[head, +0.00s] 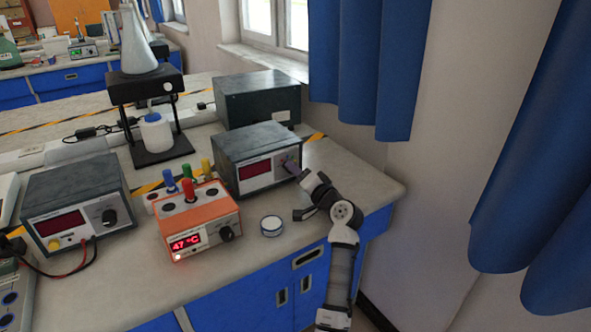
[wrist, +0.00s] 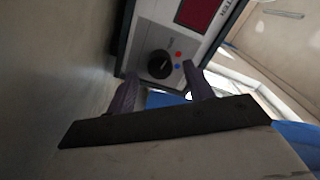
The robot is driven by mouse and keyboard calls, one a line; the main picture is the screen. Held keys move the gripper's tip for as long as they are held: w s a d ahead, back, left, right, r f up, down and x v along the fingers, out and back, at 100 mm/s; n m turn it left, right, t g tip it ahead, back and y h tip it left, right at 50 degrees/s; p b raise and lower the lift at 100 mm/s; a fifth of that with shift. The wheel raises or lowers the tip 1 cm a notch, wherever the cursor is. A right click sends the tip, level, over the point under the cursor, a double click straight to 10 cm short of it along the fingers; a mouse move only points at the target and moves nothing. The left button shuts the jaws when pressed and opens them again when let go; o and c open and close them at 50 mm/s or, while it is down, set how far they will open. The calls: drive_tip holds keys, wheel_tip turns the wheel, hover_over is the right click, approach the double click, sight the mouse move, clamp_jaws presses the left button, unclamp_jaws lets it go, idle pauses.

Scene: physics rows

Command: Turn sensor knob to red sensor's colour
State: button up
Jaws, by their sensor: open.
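A dark grey box (head: 262,143) with a red display stands at the back right of the bench. Its black knob (wrist: 159,64) shows in the wrist view, with a red dot (wrist: 178,54) and a blue dot (wrist: 177,66) beside it; I cannot tell for sure where its pointer aims. My gripper (wrist: 160,76) is open, with purple fingers either side of the knob in the picture and apparently short of it. In the head view the gripper partly hides the knob. A red probe (head: 188,189) stands in the orange box (head: 195,215), which reads 47 °C.
Blue (head: 170,181), green (head: 187,170) and yellow (head: 206,168) probes stand near the red one. A small round tin (head: 271,226) sits in front of my gripper. Another dark meter (head: 75,195) is at left. A flask stand (head: 148,95) is behind. The bench's right corner is clear.

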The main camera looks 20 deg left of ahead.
drive_tip(key=shift+x, duration=0.9)
drive_tip(key=shift+c, duration=0.2)
drive_tip(key=c, duration=0.9)
drive_tip(key=shift+m+p, duration=0.3)
drive_tip(key=shift+p, duration=0.05)
drive_tip(key=m+p, duration=0.2)
drive_tip(key=m, duration=0.1)
drive_tip(key=shift+r+m, duration=0.15)
drive_tip(key=shift+m, duration=0.15)
drive_tip(key=shift+m+p, duration=1.4)
drive_tip(key=shift+m, duration=0.4)
